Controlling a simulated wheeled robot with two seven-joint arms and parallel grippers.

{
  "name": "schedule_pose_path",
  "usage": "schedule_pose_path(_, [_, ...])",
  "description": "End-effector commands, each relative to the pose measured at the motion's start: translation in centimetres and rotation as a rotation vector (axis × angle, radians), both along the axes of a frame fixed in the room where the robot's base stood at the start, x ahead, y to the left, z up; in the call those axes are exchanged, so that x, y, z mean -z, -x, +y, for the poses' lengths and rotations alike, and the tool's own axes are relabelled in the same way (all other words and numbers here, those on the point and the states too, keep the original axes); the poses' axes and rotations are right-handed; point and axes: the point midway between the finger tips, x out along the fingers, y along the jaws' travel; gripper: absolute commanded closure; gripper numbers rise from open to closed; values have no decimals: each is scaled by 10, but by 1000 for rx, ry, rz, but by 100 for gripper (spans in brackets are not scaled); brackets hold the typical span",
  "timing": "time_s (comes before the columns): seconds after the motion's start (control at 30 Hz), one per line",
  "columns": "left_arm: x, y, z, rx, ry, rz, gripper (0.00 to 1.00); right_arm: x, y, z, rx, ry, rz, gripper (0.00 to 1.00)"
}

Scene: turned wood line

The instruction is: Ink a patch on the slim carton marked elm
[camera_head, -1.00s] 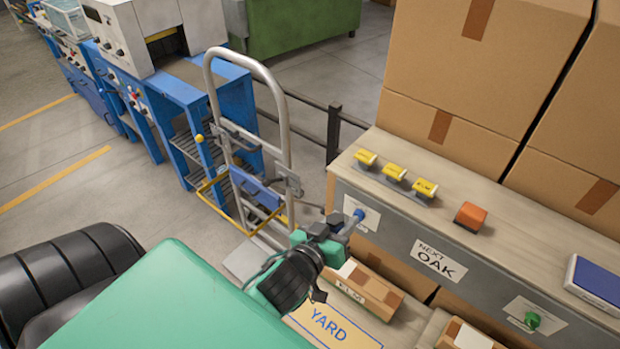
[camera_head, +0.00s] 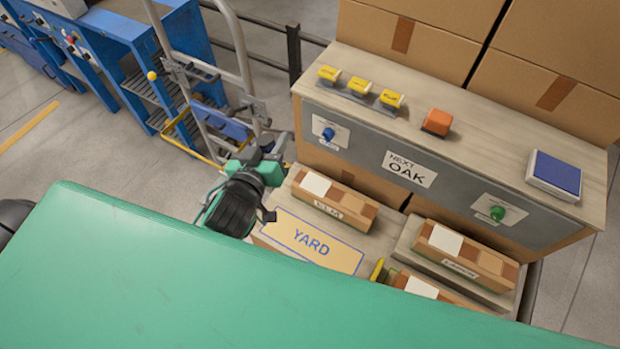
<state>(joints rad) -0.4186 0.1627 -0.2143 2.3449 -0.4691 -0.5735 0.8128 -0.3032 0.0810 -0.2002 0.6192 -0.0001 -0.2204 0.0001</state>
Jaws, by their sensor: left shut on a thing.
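The slim carton marked ELM (camera_head: 356,210) lies on the low bench below the grey panel, its label facing me. It has a white patch (camera_head: 315,184) on top at its left end and brown patches further right. My left gripper (camera_head: 281,146) is left of and above the carton, apart from it. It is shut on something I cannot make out. Three yellow-topped blocks (camera_head: 360,87) stand in a row on the shelf, with an orange block (camera_head: 437,122) to their right. A blue pad (camera_head: 557,172) lies at the shelf's right. My right gripper is out of view.
The panel has a blue knob (camera_head: 328,134), a green knob (camera_head: 497,213) and a NEXT OAK sign (camera_head: 409,169). A YARD sheet (camera_head: 311,241) lies before the ELM carton. Another labelled carton (camera_head: 468,254) is at right. A hand truck (camera_head: 240,50) stands left. Large boxes back the shelf.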

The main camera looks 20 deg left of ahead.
Motion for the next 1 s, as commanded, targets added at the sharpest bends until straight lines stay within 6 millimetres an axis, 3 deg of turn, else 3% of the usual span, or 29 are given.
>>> schedule_pose_path(0.2, [3,-2,0,1,-2,1,90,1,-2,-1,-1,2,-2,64])
schedule_pose_path(0.33, [22,-16,-3,6,-14,11,90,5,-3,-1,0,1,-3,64])
schedule_pose_path(0.8, [171,-135,-18,59,-131,107,90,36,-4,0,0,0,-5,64])
schedule_pose_path(1.0, [210,-168,-18,75,-169,140,90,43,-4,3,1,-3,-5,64])
